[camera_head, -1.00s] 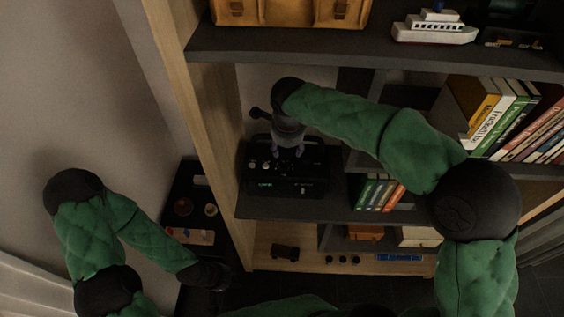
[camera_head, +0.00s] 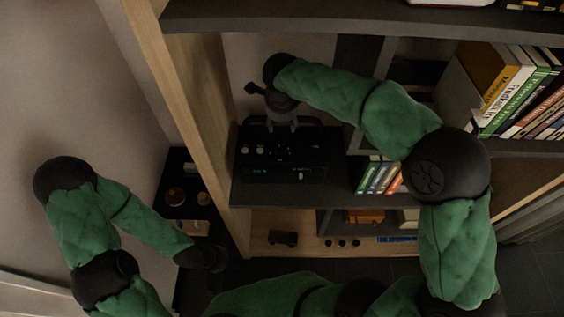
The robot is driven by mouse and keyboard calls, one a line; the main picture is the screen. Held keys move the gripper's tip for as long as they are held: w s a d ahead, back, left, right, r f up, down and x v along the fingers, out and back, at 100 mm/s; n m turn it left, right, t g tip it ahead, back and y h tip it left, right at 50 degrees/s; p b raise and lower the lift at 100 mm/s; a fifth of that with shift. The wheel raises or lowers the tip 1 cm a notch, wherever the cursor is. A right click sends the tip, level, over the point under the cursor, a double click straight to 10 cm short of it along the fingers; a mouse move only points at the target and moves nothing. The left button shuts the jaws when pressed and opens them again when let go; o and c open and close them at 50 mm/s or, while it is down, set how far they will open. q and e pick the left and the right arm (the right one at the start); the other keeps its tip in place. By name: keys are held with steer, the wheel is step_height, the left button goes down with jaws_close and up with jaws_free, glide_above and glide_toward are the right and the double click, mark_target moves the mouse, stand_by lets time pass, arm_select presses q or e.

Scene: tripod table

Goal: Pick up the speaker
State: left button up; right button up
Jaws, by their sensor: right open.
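The speaker (camera_head: 285,165) is a black box with a carry handle and several small knobs on its top. It stands on the dark middle shelf at the left of the shelf unit. My right gripper (camera_head: 282,125) is open and points down over the back part of the speaker, near its handle. Its fingers look apart with nothing clearly between them, and I cannot tell if they touch the handle. My left arm hangs low at the left, and its dark end (camera_head: 208,258) is over the dark floor area. The state of its jaws does not show.
Books (camera_head: 379,176) stand right of the speaker, and more books (camera_head: 525,95) fill the upper right compartment. A wooden side panel (camera_head: 185,120) is close on the left. Small items (camera_head: 283,238) lie on the bottom shelf. A dark low stand (camera_head: 180,165) is beside the unit.

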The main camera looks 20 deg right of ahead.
jaws_close()
steer(key=shift+w+r, duration=0.15)
steer(key=shift+w, duration=0.05)
steer(key=shift+r, duration=0.15)
